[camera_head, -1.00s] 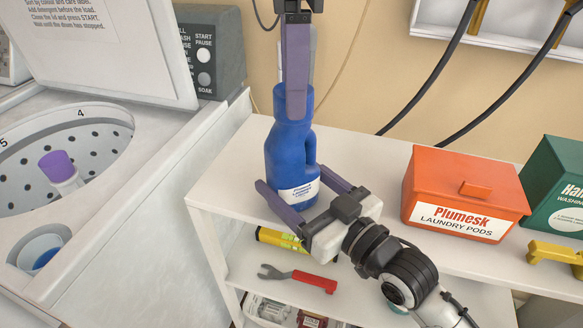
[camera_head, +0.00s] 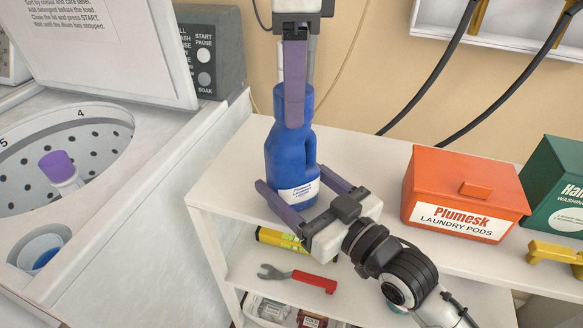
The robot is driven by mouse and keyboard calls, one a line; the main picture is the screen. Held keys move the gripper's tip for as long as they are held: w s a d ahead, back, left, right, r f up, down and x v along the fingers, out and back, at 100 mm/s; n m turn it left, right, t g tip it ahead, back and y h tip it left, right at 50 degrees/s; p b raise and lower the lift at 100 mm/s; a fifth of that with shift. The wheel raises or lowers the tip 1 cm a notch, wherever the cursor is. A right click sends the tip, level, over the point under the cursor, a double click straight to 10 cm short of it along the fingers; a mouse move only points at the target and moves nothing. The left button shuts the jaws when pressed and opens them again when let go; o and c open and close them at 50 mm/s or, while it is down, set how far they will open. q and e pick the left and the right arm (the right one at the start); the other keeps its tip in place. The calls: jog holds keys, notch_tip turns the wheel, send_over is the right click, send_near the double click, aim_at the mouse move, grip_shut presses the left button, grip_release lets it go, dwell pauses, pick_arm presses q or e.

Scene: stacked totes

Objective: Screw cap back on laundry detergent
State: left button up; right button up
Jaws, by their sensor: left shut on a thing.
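The blue detergent bottle (camera_head: 291,150) stands upright on the white shelf top, its label facing front. My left gripper (camera_head: 294,122) comes down from above. Its long purple front finger covers the middle of the bottle's neck and top. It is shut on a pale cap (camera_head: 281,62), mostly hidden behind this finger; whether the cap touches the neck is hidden. My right gripper (camera_head: 302,188) comes in low from the lower right. Its two purple fingers lie on either side of the bottle's lower body; I cannot tell if both press on it.
An orange laundry pods box (camera_head: 466,190) and a green box (camera_head: 556,190) stand to the right, near a yellow object (camera_head: 556,253). A red-handled wrench (camera_head: 300,277) lies on the lower shelf. The open washer (camera_head: 140,165) is at left. Dark hoses (camera_head: 430,82) hang behind.

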pick_arm(q)
jog(key=m, duration=1.9)
jog(key=shift+d+m, duration=0.1)
jog(key=shift+m, duration=0.3)
jog(key=m, duration=0.6)
jog(key=shift+m, duration=0.3)
jog(key=m, duration=0.6)
jog(key=shift+f+m, duration=0.1)
jog(key=shift+m, duration=0.3)
jog(key=m, duration=0.6)
jog(key=shift+m, duration=0.3)
jog(key=m, duration=0.6)
jog(key=shift+m, duration=0.3)
jog(key=m, duration=0.6)
jog(key=shift+m, duration=0.4)
jog(key=o, duration=1.2)
